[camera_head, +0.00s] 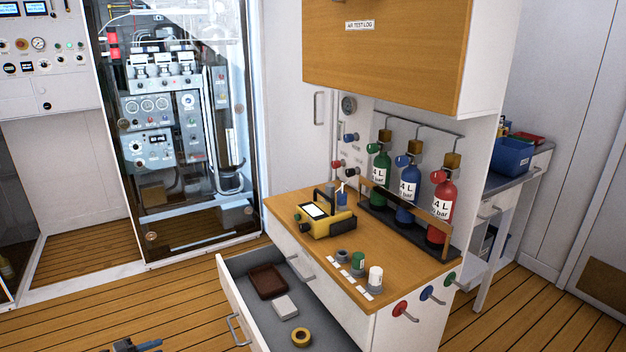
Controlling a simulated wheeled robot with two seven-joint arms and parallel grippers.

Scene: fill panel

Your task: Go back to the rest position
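A dark grey and blue part, which looks like my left gripper (137,346), shows at the bottom edge, left of the open drawer. Most of it is cut off by the frame, so I cannot tell whether its fingers are apart. It is over the plank floor, apart from the drawer. My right gripper is not in view.
The wooden-topped cabinet (375,264) bears a yellow device (327,224) and green, blue and red cylinders (440,207). Its drawer (240,300) stands open, holding a brown tray (267,282) and yellow ring (301,337). A wooden-fronted cupboard (390,60) hangs above. Floor at left is clear.

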